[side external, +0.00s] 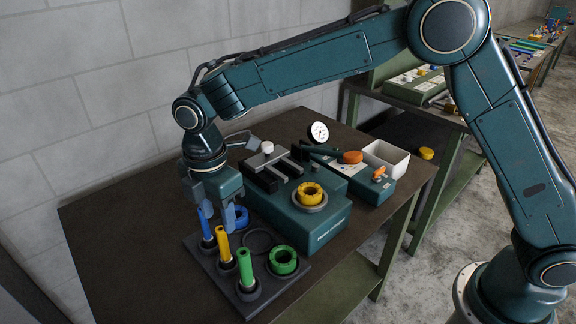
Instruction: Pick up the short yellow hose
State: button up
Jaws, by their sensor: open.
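An upright yellow tube-like piece (224,245), which I take as the short yellow hose, stands in a dark holder on the table, between a blue upright piece (205,225) and a green one (245,266). My gripper (218,212) points down just above and behind these pieces. Its two blue-grey fingers are apart, with nothing visibly held between them. The fingertips are close to the tops of the blue and yellow pieces in the picture; whether they touch I cannot tell. A thick yellow ring (310,191) sits on the teal machine to the right.
The dark holder (214,271) also bears a green ring (283,262) and a blue ring (241,217) close to the gripper. The teal machine (308,224) stands right of it, with a dial gauge (318,132) and a white bin (386,158) behind. The table's left side (115,235) is clear.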

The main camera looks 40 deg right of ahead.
aim_at(220, 229)
jog(key=shift+f, duration=0.1)
jog(key=shift+w+d+f, duration=0.1)
jog(key=shift+w+f, duration=0.05)
jog(key=shift+f, duration=2.35)
jog(key=shift+c, duration=0.2)
grip_shut()
